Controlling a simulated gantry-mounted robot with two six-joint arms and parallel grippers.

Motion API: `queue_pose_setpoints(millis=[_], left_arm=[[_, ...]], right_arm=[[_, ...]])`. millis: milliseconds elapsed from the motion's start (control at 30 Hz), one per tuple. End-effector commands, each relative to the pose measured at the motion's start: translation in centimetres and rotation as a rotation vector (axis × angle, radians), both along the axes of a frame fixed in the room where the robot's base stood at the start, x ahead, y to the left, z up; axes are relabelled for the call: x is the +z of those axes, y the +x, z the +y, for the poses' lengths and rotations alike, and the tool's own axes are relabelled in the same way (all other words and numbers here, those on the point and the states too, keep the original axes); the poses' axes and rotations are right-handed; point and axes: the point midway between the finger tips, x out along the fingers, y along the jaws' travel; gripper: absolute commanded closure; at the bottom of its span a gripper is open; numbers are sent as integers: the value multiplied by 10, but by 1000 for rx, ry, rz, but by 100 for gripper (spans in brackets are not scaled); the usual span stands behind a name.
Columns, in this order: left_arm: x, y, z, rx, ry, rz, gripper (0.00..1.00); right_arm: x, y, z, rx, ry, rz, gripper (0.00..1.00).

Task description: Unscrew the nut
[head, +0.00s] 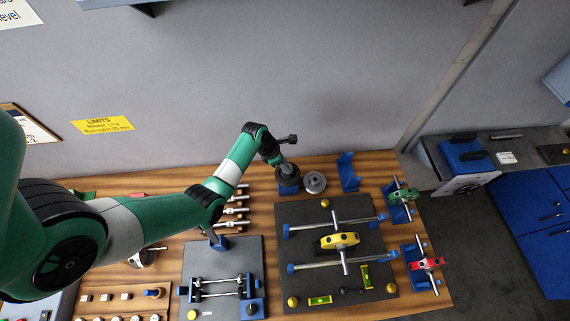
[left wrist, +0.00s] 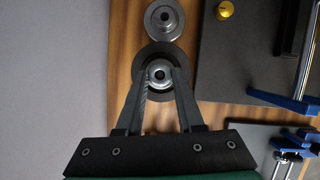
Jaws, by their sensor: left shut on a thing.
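The nut (left wrist: 160,73) is a small silver ring with a dark centre, in the middle of the left wrist view. It sits over a round dark part (left wrist: 148,57), which also shows in the head view (head: 288,182) at the back of the wooden bench. My left gripper (left wrist: 161,78) points down at it, with one finger on each side, shut on the nut. In the head view the left gripper (head: 281,163) is small and the nut is hidden. My right gripper is in neither view.
A silver flanged disc (head: 314,183) stands just right of the dark part. A blue bracket (head: 348,172) is farther right. A dark mat (head: 310,215) in front carries rails and a yellow rotor (head: 340,241). Green (head: 402,196) and red (head: 428,263) rotors stand at the right edge.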

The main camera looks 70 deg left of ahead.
Motion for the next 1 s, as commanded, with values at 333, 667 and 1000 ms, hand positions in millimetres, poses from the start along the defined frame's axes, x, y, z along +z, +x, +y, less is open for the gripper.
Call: queue_pose_setpoints(millis=[333,667,1000], left_arm=[[0,0,0,0,0,0,29],[0,0,0,0,0,0,38],[2,6,0,0,-1,0,38]], right_arm=[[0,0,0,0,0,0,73],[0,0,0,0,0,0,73],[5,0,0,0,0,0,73]])
